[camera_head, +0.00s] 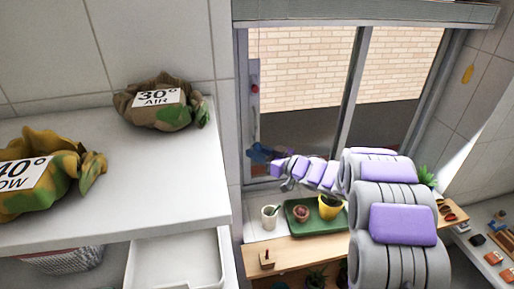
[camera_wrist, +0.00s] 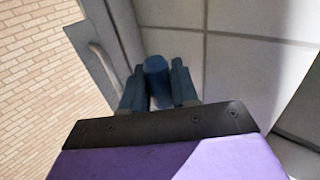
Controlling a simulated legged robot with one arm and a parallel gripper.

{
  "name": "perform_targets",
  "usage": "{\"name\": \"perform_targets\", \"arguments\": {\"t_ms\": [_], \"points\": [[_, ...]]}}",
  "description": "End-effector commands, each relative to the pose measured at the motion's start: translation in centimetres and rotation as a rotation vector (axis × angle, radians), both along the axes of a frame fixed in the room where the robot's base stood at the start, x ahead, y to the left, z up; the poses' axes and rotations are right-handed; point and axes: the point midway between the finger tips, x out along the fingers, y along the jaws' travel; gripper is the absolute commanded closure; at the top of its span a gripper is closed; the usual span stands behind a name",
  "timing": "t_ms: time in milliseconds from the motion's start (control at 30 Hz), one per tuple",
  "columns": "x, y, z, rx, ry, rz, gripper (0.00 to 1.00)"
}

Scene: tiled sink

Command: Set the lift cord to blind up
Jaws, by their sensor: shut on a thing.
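My gripper (camera_head: 260,154) is at the lower left of the window, beside its left frame, in the head view. In the wrist view my gripper (camera_wrist: 157,92) is shut on a blue rounded piece (camera_wrist: 156,68) between its two dark blue fingers. I cannot tell for sure whether this piece is the end of the lift cord; no clear line shows running from it. A grey blind (camera_head: 365,12) is gathered at the top of the window, and the glass below is uncovered. A small red piece (camera_head: 255,89) is on the left window frame above my gripper.
A white counter (camera_head: 100,215) with camouflage bags is at left.

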Motion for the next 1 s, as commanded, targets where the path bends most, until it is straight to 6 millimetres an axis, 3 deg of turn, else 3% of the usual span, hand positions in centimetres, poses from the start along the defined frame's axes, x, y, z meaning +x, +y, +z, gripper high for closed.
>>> {"name": "perform_targets", "arguments": {"t_ms": [33,300,500,800,833,1000], "points": [[0.0,-0.1,-2.5,-0.005,0.014,0.000,1.00],[-0.1,-0.2,-10.1,-0.004,0.013,-0.001,1.00],[-0.1,-0.1,-12.2,-0.004,0.007,0.000,1.00],[-0.1,-0.1,-12.5,-0.006,0.011,0.000,1.00],[-0.1,-0.2,-12.5,-0.006,0.011,0.001,0.70],[-0.1,-0.1,-12.4,-0.005,0.010,0.001,0.54]]}}
